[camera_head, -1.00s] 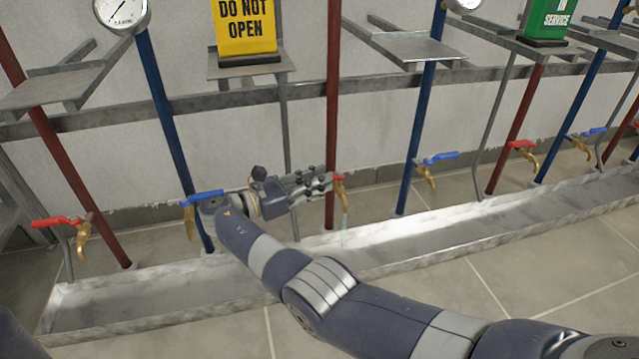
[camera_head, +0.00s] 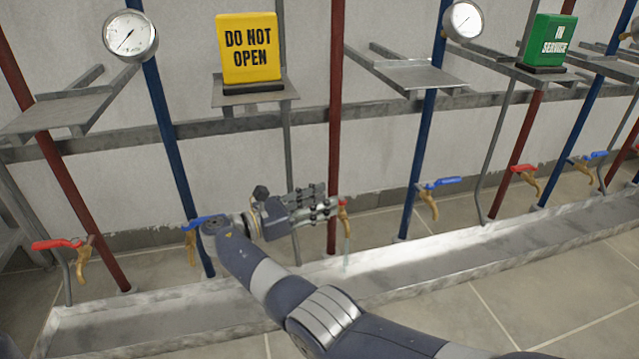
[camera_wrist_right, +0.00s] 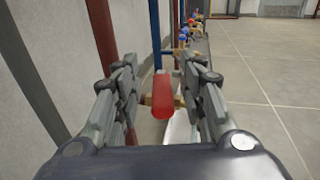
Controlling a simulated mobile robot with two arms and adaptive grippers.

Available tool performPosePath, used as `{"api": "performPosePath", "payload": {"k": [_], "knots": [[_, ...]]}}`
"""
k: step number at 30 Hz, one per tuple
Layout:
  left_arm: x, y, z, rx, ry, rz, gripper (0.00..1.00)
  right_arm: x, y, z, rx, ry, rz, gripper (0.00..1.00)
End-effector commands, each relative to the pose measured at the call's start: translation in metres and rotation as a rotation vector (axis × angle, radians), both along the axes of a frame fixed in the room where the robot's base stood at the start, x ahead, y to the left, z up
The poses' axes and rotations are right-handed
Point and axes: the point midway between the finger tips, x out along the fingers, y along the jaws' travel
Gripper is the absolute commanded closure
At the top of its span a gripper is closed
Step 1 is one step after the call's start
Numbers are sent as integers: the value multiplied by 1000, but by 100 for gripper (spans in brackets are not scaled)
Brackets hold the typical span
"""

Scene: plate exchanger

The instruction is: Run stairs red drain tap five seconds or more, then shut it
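A brass tap with a red handle (camera_head: 342,206) sits beside a red pipe, right of centre in the head view. A thin stream of water (camera_head: 347,245) falls from it into the trough. My right gripper (camera_head: 327,208) is at this tap, fingers pointing at it. In the right wrist view the red handle (camera_wrist_right: 162,96) lies between the two open fingers (camera_wrist_right: 165,95), with gaps visible on both sides. My left gripper is not in view. No label naming the tap can be read.
A long metal trough (camera_head: 445,258) runs along the floor under the taps. Other taps have red handles (camera_head: 57,244) or blue handles (camera_head: 440,183). A yellow "DO NOT OPEN" sign (camera_head: 249,50), a green sign (camera_head: 547,42) and gauges (camera_head: 130,36) are above. Open floor lies in front.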

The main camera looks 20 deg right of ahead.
Motion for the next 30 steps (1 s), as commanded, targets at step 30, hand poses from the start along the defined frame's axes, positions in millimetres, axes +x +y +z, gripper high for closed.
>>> {"api": "performPosePath", "payload": {"k": [30], "knots": [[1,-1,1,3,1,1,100,2,0,87,7,-4,14,92]]}}
